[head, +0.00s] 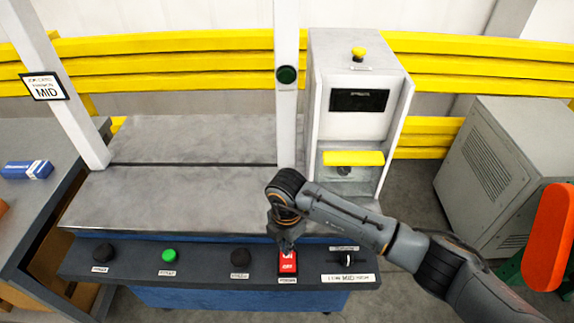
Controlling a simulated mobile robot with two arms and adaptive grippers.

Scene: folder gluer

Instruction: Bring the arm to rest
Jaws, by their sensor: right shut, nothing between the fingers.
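My right arm comes in from the lower right, and its gripper (287,241) points down at the front control panel (130,266). The fingers are shut and empty. They are just above or touching the top of a red rocker switch (287,263); I cannot tell which. The wrist and fingers hide part of that switch's upper edge. My left gripper is not in view.
The panel also has a green button (169,256), dark buttons (103,252) and a selector knob (348,258). A white post (287,120) and a grey cabinet (360,110) with a yellow flap stand behind. A grey box (510,180) stands at right.

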